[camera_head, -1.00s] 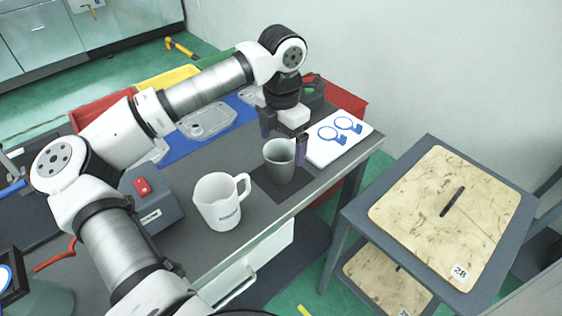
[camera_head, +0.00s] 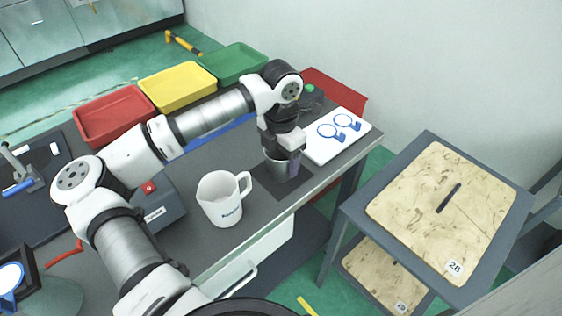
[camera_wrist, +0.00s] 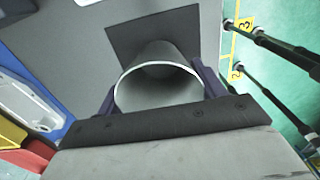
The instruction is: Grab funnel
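The grey funnel-like vessel (camera_head: 279,172) stands upright on a dark square mat (camera_head: 263,184) near the front edge of the workbench. Its round open mouth faces up, and it also shows in the wrist view (camera_wrist: 160,93). My gripper (camera_head: 281,160) is lowered over it from above. In the wrist view, one purple finger of my gripper (camera_wrist: 156,82) is on each side of the rim. The fingers are spread about as wide as the rim, and I cannot tell whether they touch it. My gripper hides the upper part of the vessel in the head view.
A white pitcher (camera_head: 222,203) stands just left of the mat. A white board with blue rings (camera_head: 338,133) lies to the right. Red (camera_head: 108,116), yellow (camera_head: 176,86) and green (camera_head: 234,62) trays line the back. A grey cart (camera_head: 432,213) stands apart at right.

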